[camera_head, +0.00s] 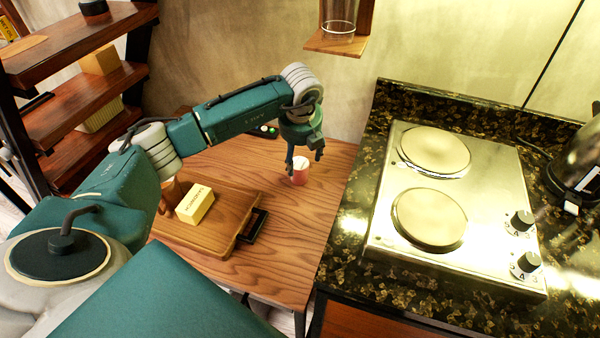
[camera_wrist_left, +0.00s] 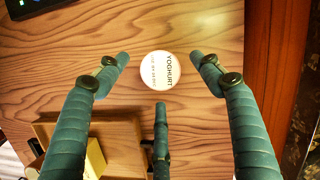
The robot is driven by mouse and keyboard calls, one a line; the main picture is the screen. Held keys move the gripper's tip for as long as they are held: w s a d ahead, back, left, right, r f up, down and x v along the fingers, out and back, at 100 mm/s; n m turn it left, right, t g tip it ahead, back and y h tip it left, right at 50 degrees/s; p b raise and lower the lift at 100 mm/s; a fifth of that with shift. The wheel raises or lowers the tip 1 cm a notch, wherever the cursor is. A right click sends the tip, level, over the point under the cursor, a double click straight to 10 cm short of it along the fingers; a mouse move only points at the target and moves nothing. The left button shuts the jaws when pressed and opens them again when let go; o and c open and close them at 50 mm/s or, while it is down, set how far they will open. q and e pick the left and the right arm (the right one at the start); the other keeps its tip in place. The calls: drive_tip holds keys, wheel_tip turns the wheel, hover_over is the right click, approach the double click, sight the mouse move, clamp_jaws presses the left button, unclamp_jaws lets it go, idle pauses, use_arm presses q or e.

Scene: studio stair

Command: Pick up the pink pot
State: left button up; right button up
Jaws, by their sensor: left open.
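The pink pot (camera_head: 299,175) stands upright on the wooden table (camera_head: 297,225), near its right side. In the left wrist view its white lid (camera_wrist_left: 159,71) reads "YOGHURT" and shows between my open fingers. My left gripper (camera_head: 304,163) points down over the pot, fingers spread. In the left wrist view two fingertips flank the lid with gaps, and the third finger shows below it. The fingers look apart from the pot; how far above it they are is hard to tell. My right gripper is not in view.
A wooden board (camera_head: 226,215) with a yellow block (camera_head: 195,204) lies left of the pot. A hotplate (camera_head: 455,205) sits on the dark stone counter (camera_head: 345,225) to the right. A small wall shelf (camera_head: 337,45) holds a glass above. Bare table lies in front of the pot.

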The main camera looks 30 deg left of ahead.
sight(299, 163)
use_arm(q)
drive_tip(key=b+x, duration=0.2)
drive_tip(key=x, duration=0.2)
drive_tip(key=shift+s+f, duration=0.1)
drive_tip(key=shift+f, duration=0.25)
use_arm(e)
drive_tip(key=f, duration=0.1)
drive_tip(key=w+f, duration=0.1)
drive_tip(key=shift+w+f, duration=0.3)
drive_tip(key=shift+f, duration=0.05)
use_arm(q)
drive_tip(key=c, duration=1.2)
drive_tip(key=shift+r, duration=0.2)
drive_tip(key=shift+c, duration=0.4)
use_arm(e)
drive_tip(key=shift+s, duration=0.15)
use_arm(q)
drive_tip(key=shift+a, duration=0.1)
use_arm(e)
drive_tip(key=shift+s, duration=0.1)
